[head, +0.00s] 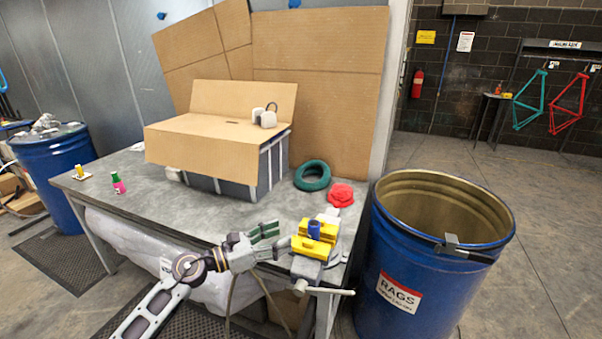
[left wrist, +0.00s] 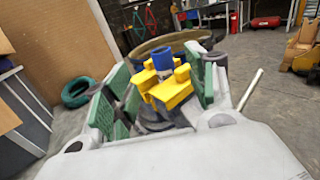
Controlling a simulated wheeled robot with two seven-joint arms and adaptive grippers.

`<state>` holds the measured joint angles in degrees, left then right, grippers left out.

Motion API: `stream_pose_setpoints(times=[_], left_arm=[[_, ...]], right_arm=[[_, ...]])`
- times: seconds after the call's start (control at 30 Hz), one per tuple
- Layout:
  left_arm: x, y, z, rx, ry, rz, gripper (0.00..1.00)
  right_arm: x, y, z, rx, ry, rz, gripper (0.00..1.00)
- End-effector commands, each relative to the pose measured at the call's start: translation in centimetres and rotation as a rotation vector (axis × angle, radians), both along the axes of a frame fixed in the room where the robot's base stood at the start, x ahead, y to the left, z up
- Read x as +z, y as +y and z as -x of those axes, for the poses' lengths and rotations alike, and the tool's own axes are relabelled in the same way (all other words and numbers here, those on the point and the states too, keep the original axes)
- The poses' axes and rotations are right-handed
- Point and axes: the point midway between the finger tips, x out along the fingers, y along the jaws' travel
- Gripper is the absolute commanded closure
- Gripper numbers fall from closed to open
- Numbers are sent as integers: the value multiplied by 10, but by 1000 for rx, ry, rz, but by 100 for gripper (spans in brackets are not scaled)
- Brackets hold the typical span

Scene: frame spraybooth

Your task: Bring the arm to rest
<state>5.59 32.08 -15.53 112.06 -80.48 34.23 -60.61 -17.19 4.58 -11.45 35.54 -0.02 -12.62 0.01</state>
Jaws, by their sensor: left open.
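My left arm comes in from the lower left in the head view. Its gripper (head: 274,240) has green finger pads and is open, beside a vise at the table's front right corner. The vise has yellow jaws (head: 313,247) and a short blue cylinder (head: 314,229) stands between them. In the left wrist view, the yellow jaws (left wrist: 168,92) and blue cylinder (left wrist: 163,57) appear between the spread green pads. Nothing is gripped; I cannot tell the exact gap to the vise. My right gripper is not in view.
The grey table (head: 215,210) carries a cardboard-covered box (head: 215,140), a green ring (head: 312,176), a red object (head: 340,194) and a pink-and-green bottle (head: 118,184). A blue rags drum (head: 420,265) stands close right of the table. The table's middle front is clear.

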Motion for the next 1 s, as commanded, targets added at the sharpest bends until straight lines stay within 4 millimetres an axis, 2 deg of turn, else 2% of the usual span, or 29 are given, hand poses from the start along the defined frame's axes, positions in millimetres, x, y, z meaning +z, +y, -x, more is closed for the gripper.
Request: stream_pose_setpoints(times=[0.17,0.27,0.47,0.63,0.77,1.0], left_arm=[[-19,9,-10,35,89,74,44],[-39,19,-19,75,179,153,44],[-99,48,-40,191,420,368,44],[-166,78,-49,318,644,575,44],[-222,100,-47,423,807,732,44],[-325,135,-25,625,1066,1000,44]], right_arm=[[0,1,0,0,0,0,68],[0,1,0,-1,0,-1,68],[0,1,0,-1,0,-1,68],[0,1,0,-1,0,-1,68],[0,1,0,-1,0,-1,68],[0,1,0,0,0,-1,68]])
